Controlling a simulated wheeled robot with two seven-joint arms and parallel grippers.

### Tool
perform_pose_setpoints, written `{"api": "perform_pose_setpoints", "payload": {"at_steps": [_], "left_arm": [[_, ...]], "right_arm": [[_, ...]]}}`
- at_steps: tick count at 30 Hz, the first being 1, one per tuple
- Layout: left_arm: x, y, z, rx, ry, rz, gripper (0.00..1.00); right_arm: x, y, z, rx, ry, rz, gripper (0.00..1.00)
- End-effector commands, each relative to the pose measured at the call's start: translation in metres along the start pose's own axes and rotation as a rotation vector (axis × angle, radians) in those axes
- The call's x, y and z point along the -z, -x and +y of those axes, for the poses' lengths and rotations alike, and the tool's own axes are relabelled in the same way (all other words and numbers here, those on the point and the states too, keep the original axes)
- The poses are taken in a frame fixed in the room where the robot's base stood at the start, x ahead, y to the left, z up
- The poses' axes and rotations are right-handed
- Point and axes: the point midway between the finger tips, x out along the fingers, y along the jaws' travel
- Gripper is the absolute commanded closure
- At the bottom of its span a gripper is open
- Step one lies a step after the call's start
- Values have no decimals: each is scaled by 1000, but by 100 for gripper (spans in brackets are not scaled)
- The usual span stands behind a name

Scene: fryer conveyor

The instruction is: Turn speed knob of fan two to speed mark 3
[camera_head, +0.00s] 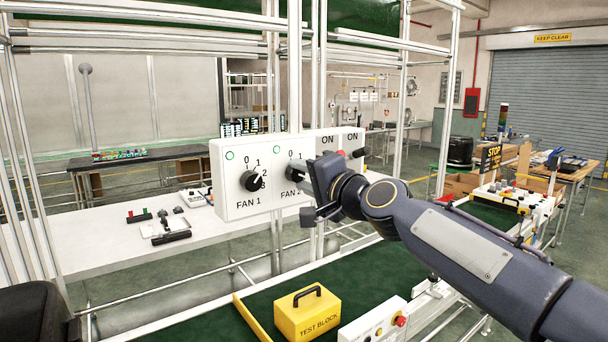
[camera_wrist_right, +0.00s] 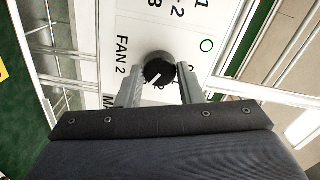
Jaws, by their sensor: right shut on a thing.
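The white control panel (camera_head: 232,198) carries the FAN 1 knob (camera_head: 251,181) and the FAN 2 knob, which my right gripper mostly hides in the head view. In the right wrist view the black FAN 2 knob (camera_wrist_right: 158,70) sits between the two fingers of my right gripper (camera_wrist_right: 161,92), shut on it. Its white line slants toward the lower left of that view, the panel's lower right side. The FAN 2 speed marks near it are mostly hidden by the gripper. My right gripper in the head view (camera_head: 305,175) reaches the panel from the right. My left gripper is out of view.
A yellow TEST BLOCK (camera_head: 307,313) rests on the green conveyor below the panel. Black and red knobs (camera_head: 357,153) stick out at the panel's right, close to my right wrist. Metal posts (camera_head: 294,70) stand behind the panel. A white table (camera_head: 110,255) is at left.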

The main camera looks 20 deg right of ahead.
Motion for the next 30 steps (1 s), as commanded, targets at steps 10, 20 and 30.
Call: {"api": "perform_pose_setpoints", "payload": {"at_steps": [10, 20, 30], "left_arm": [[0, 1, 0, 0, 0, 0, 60], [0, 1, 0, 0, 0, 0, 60], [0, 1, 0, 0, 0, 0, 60]], "right_arm": [[0, 0, 0, 0, -44, 1, 89], [0, 0, 0, -1, -44, 1, 62], [0, 0, 0, 0, -43, 0, 45]]}}
